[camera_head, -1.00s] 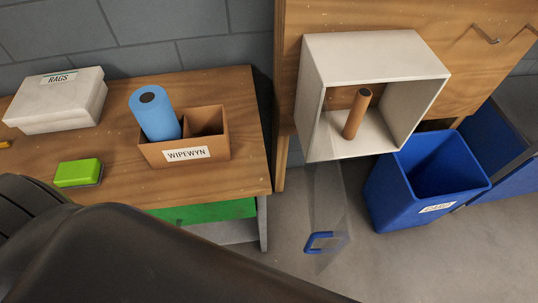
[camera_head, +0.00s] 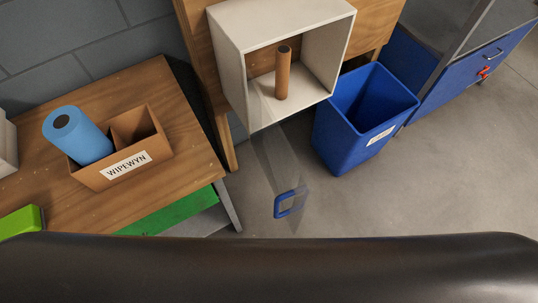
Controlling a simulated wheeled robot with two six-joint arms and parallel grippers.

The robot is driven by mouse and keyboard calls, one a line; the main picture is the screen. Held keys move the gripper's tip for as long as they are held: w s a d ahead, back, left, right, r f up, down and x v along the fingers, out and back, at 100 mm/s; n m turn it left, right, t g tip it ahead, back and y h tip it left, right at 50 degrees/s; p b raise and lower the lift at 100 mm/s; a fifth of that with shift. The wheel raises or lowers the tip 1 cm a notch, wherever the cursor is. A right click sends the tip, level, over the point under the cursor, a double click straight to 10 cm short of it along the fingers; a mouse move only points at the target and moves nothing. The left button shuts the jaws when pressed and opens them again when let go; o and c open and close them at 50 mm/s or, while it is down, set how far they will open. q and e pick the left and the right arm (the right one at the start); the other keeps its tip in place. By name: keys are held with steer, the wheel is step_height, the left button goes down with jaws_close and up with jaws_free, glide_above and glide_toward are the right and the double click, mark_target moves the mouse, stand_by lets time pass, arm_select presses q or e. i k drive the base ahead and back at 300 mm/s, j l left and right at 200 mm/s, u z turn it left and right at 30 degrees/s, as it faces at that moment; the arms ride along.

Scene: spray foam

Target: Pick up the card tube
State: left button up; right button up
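The card tube (camera_head: 283,74) is a plain brown cylinder. It stands nearly upright inside a white open-fronted box (camera_head: 226,33) fixed to a wooden panel. A clear door with a blue handle (camera_head: 290,203) hangs open below the box's front. Neither of my grippers is in view. A dark part of my own body fills the bottom of the picture, and nothing touches the tube.
A blue bin (camera_head: 345,143) stands on the floor right of the box. A wooden table (camera_head: 188,130) at left holds a cardboard box labelled WIPEWYN (camera_head: 126,165) with a blue roll (camera_head: 78,136). A blue cabinet (camera_head: 460,86) stands at the far right.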

mark_target(284, 52)
steer(key=i+l+u, duration=0.25)
steer(key=l, duration=0.45)
steer(key=i+l+u, duration=0.1)
steer(key=l+u, duration=0.2)
steer(key=l, duration=0.35)
steer(key=l+u, duration=0.25)
steer(key=l, duration=0.5)
steer(key=i, duration=0.05)
